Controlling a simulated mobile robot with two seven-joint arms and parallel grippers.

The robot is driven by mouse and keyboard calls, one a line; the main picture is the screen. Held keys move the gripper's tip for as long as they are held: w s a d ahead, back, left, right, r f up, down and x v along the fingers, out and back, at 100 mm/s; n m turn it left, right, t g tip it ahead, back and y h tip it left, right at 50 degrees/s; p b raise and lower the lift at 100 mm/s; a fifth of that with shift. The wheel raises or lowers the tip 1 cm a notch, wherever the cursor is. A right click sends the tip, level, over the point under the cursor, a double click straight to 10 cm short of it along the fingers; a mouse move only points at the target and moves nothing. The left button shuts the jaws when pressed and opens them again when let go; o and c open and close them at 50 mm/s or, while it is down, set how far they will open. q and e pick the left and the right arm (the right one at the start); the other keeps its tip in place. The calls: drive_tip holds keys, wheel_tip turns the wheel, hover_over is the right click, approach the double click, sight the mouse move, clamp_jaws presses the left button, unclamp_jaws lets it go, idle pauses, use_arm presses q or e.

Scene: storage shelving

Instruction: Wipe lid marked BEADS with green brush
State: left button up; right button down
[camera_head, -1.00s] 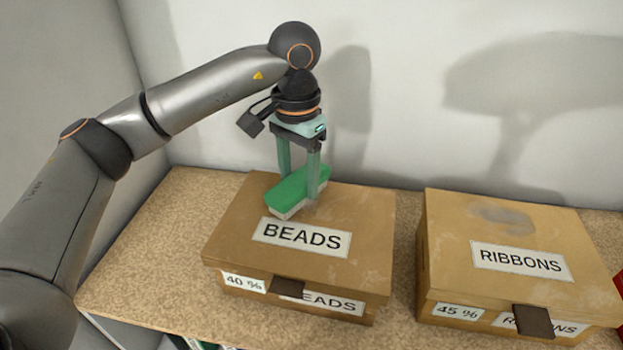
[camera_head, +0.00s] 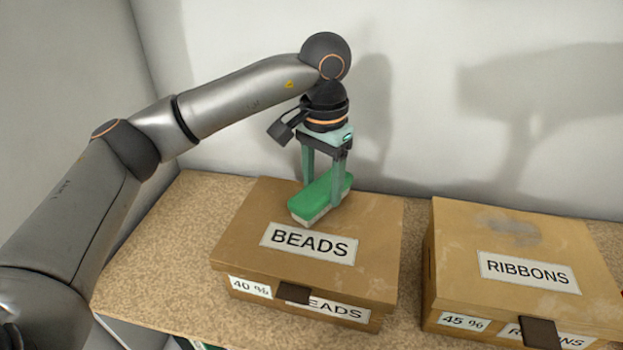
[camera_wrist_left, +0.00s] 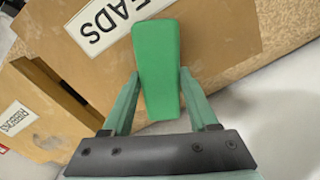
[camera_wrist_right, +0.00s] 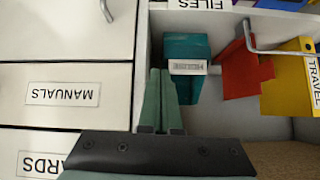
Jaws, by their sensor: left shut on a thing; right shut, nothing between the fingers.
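The cardboard box marked BEADS stands on the speckled shelf top with its lid (camera_head: 235,237) closed. The lid has a white BEADS label and some pale dusty smudges. My left gripper (camera_head: 326,184) is shut on the green brush (camera_head: 318,198), which is over the back middle of the lid, low and apparently touching it. In the left wrist view the green brush (camera_wrist_left: 156,65) sits between the fingers (camera_wrist_left: 160,95). My right gripper (camera_wrist_right: 161,100) shows only in the right wrist view, shut and empty.
The RIBBONS box (camera_head: 460,258), with a grey smudge on its lid, stands right of the BEADS box across a narrow gap. The shelf top (camera_head: 165,260) is clear on the left. The right wrist view shows a MANUALS drawer (camera_wrist_right: 60,115) and teal, red and yellow folders (camera_wrist_right: 287,85).

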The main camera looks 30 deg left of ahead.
use_arm(q)
drive_tip(key=shift+w+d+r+p, duration=0.1)
drive_tip(key=shift+w+d+p, duration=0.15)
drive_tip(key=shift+d, duration=1)
drive_tip(key=shift+w+d+f+p, duration=0.1)
drive_tip(key=shift+w+d+p, duration=0.2)
drive_tip(key=shift+d, duration=1)
drive_tip(key=shift+w+d+r+p, duration=0.1)
drive_tip(key=shift+w+d+p, duration=0.15)
drive_tip(key=shift+d, duration=1)
drive_tip(key=shift+s+a+f+b, duration=0.15)
drive_tip(key=shift+s+a+b, duration=0.1)
drive_tip(key=shift+a, duration=0.6)
drive_tip(key=shift+s+a+f+b, duration=0.15)
drive_tip(key=shift+a+b, duration=0.15)
drive_tip(key=shift+a, duration=0.5)
drive_tip(key=shift+s+a+f+b, duration=0.1)
drive_tip(key=shift+s+a+b, duration=0.15)
drive_tip(key=shift+a, duration=0.6)
drive_tip(key=shift+s+a+r+b, duration=0.1)
drive_tip(key=shift+s+a, duration=0.05)
drive_tip(key=shift+a, duration=0.9)
drive_tip(key=shift+s+a+r+b, duration=0.1)
drive_tip(key=shift+s+a+b, duration=0.1)
drive_tip(key=shift+a, duration=0.9)
drive_tip(key=shift+s+a+b, duration=0.1)
drive_tip(key=shift+s+a, duration=0.05)
drive_tip(key=shift+a, duration=0.9)
drive_tip(key=shift+r, duration=0.2)
